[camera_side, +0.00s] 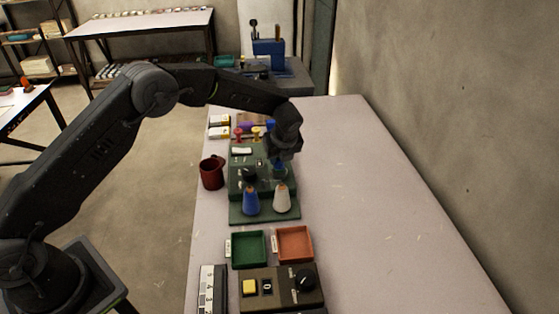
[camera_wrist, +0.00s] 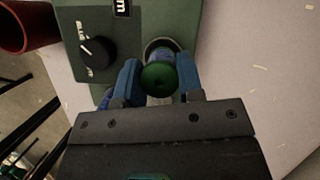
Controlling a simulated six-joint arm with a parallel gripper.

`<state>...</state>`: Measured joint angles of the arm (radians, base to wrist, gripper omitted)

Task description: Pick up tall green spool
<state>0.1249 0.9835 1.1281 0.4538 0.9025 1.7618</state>
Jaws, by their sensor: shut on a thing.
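The tall green spool (camera_wrist: 159,78) shows its round green top in the wrist view, seen from above. My gripper (camera_wrist: 158,84) has its two blue fingers shut on the spool, one on each side. In the side view my gripper (camera_side: 280,167) points down over the right part of the green machine (camera_side: 236,178). The spool is mostly hidden there by the fingers. A round opening or ring shows just behind the spool in the wrist view. I cannot tell whether the spool still touches the machine.
A blue cone (camera_side: 250,203) and a white cone (camera_side: 281,203) stand in front. A red mug (camera_side: 211,173) is at the left. A green tray (camera_side: 248,250), an orange tray (camera_side: 295,245) and a control box (camera_side: 278,289) lie nearer. The table's right side is clear.

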